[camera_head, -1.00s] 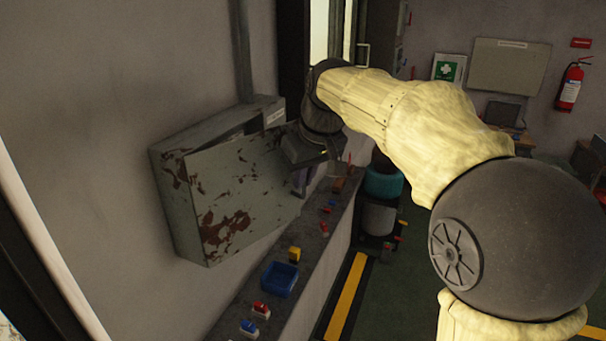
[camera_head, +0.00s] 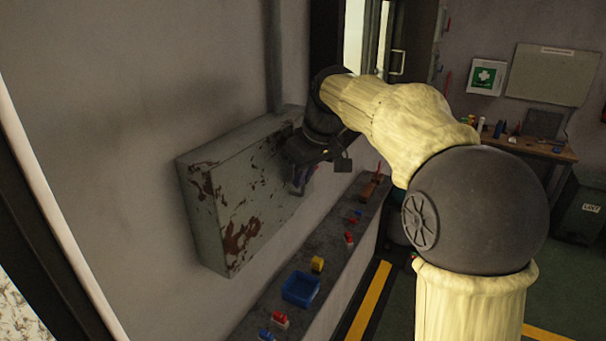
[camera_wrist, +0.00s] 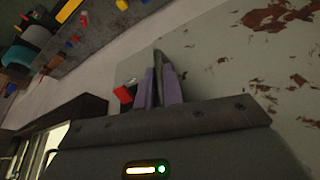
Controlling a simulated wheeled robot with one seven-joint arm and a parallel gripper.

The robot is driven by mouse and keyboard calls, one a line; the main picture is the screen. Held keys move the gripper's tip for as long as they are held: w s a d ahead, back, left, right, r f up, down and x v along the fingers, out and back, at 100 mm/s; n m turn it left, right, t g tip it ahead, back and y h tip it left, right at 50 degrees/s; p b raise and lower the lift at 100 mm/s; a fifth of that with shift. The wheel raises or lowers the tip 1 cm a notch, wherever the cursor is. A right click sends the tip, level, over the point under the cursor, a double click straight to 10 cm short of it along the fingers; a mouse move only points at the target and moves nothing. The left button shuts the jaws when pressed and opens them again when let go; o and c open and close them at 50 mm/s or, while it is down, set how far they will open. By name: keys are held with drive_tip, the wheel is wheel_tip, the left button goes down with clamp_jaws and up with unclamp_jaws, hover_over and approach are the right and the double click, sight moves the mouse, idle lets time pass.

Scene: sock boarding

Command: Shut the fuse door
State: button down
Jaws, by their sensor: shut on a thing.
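The fuse door (camera_head: 235,205) is a grey, rust-patched panel on the front of a wall-mounted metal box (camera_head: 235,142). It lies flat or nearly flat against the box. Its right edge is partly hidden by my gripper (camera_head: 299,186), so I cannot tell if a small gap is left. In the wrist view the door (camera_wrist: 225,65) fills the right side. The purple fingers of my gripper (camera_wrist: 159,85) are shut on a thin dark grey bar, the door handle (camera_wrist: 158,60), standing out from the door. A small red part (camera_wrist: 123,94) shows beside the fingers.
A ledge (camera_head: 325,262) runs below the box, carrying a blue bin (camera_head: 301,290), a yellow block (camera_head: 317,264) and several red and blue switches. A workbench (camera_head: 525,148) stands at the back right. Floor to the right is partly hidden by my arm.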

drive_tip(key=shift+a+r, duration=0.1)
drive_tip(key=c, duration=1.7)
unclamp_jaws()
drive_tip(key=shift+c, duration=0.2)
drive_tip(key=shift+o, duration=1.1)
drive_tip(key=shift+w+a, duration=0.15)
drive_tip(key=shift+w, duration=0.1)
drive_tip(key=shift+s, duration=0.15)
drive_tip(key=v, duration=1.7)
